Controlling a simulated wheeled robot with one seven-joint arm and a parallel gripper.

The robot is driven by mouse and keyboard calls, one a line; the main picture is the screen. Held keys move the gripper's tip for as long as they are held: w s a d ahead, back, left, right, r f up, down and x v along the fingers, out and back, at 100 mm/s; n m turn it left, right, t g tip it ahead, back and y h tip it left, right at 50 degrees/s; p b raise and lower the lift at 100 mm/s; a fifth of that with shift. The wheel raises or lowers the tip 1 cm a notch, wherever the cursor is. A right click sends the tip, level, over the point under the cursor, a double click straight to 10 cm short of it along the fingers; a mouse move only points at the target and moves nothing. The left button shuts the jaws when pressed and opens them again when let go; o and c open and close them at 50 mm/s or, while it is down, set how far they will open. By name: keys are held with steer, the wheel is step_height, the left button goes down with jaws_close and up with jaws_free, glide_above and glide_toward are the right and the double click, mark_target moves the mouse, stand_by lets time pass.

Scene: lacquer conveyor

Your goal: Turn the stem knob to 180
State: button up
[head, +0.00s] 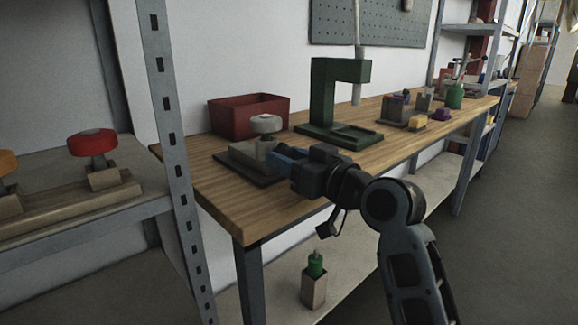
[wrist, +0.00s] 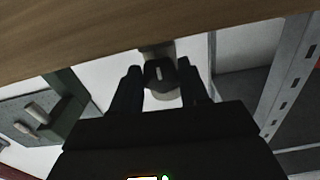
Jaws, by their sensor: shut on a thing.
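The stem knob (wrist: 160,74) is dark with a short white line that stands nearly upright in the wrist view. It is on the side of a valve fixture with a pale block, a dark base (head: 238,166) and a round light-grey top knob (head: 266,123), near the left end of the wooden bench. My gripper (head: 279,159) reaches the fixture from the right in the head view. In the wrist view my gripper (wrist: 160,80) has one finger on each side of the stem knob and is shut on it. The gripper hides the stem knob in the head view.
A red bin (head: 248,117) stands behind the fixture and a green press (head: 325,100) to its right. Small coloured parts (head: 416,123) lie further right on the wooden bench (head: 217,190). A grey shelf post (head: 172,130) rises at the left. A green-topped bottle (head: 314,285) stands on the lower shelf.

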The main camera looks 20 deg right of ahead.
steer(key=shift+f+n, duration=0.15)
steer(key=shift+n, duration=0.15)
stand_by(0.4)
steer(key=o, duration=1)
steer(key=v, duration=0.7)
steer(key=shift+s+d, duration=0.15)
steer(key=shift+s, duration=0.2)
